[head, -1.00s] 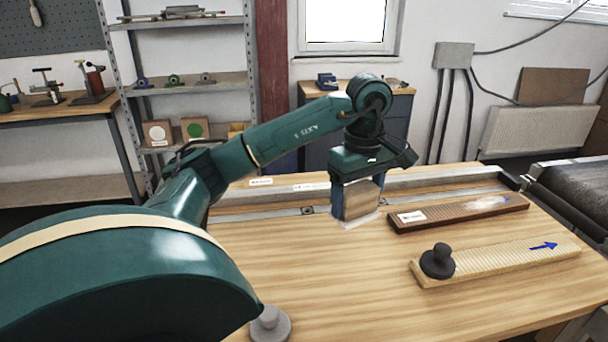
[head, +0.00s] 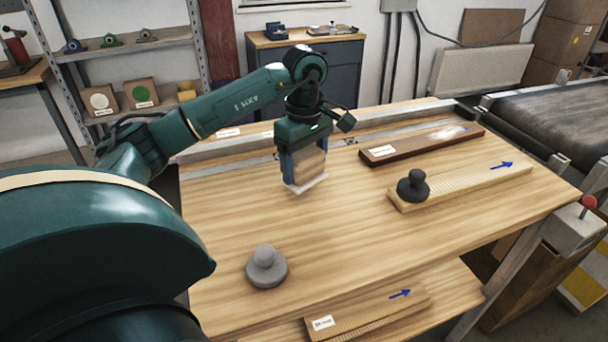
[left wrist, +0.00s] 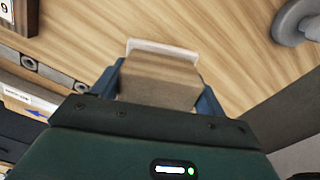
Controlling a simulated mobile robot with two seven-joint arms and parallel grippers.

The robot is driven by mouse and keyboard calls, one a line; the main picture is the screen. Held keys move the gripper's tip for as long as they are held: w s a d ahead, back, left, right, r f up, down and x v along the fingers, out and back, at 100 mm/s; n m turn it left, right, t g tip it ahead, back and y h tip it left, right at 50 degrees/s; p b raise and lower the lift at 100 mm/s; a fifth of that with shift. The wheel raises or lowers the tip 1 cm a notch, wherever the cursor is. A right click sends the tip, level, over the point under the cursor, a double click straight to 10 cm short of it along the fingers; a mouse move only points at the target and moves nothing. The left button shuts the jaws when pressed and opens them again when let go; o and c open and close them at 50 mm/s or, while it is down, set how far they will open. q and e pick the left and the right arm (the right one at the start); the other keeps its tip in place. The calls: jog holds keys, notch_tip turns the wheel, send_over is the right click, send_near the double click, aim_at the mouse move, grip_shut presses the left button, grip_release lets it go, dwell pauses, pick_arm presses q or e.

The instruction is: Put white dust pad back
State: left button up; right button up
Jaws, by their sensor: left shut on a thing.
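The white dust pad is a wooden block with a thin white layer on its underside (head: 308,184). My left gripper (head: 304,165) is shut on the block, with a blue-grey finger on each side, over the back middle of the bench. The wrist view shows the wooden block (left wrist: 160,85) between the fingers and the white edge (left wrist: 160,48) beyond it. Whether the white face touches the bench I cannot tell for certain. On the shelf at left stand a box with a white disc (head: 100,102) and a box with a green disc (head: 141,93). My right gripper is not in view.
A dark brown board (head: 420,147) and a pale ribbed board with a black knobbed weight (head: 412,187) lie to the right. A grey knobbed weight (head: 266,267) stands in front. A metal rail (head: 235,145) runs along the back. The bench middle (head: 330,240) is clear.

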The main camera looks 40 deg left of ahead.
aim_at(304, 176)
pick_arm(q)
notch_tip(304, 176, down, 3)
jog(key=shift+f, duration=0.15)
jog(key=shift+f, duration=0.2)
jog(key=o, duration=0.9)
jog(key=shift+o, duration=0.2)
notch_tip(304, 176, up, 12)
jog(key=shift+f+p, duration=0.1)
jog(key=shift+p, duration=0.45)
jog(key=shift+r, duration=0.3)
